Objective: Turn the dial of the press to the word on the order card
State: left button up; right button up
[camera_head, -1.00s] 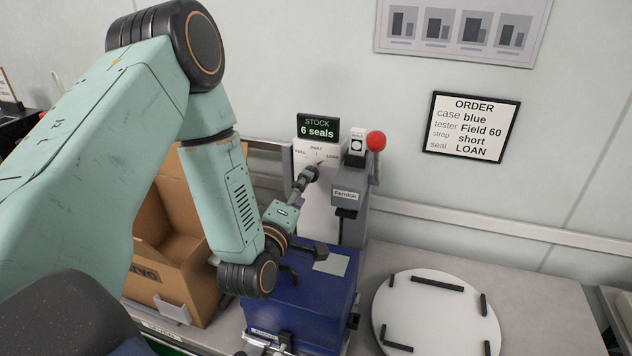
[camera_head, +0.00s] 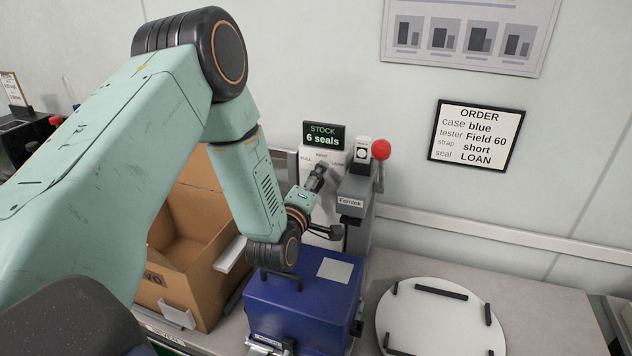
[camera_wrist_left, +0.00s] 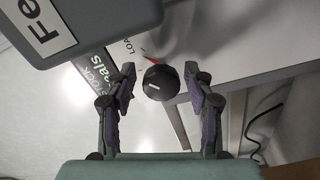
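The press (camera_head: 356,215) stands against the wall with a white dial face reading FULL, PART and LOAN. Its black round dial (camera_wrist_left: 160,84) shows in the left wrist view, with a red pointer by the partly hidden word LOAN. My left gripper (camera_head: 316,178) is at the dial face and hides the dial in the head view. In the left wrist view its fingers (camera_wrist_left: 159,71) are open on either side of the dial, with a visible gap on each side. The order card (camera_head: 475,136) on the wall reads seal LOAN. My right gripper is not in view.
A stock display (camera_head: 324,136) reads 6 seals. A red-knobbed lever (camera_head: 381,150) stands right of the dial. A blue case (camera_head: 300,305) sits below my left wrist, an open cardboard box (camera_head: 180,275) to its left. A white round turntable (camera_head: 435,322) is at the right.

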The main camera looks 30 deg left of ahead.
pick_arm(q)
jog(key=shift+w+f, duration=0.1)
jog(key=c, duration=0.3)
jog(key=shift+a, duration=0.1)
jog(key=c, duration=0.7)
jog(key=shift+f+m, duration=0.1)
jog(key=shift+m, duration=1.3)
jog(key=o, duration=1.2)
jog(key=v, duration=0.7)
jog(key=shift+s, duration=0.3)
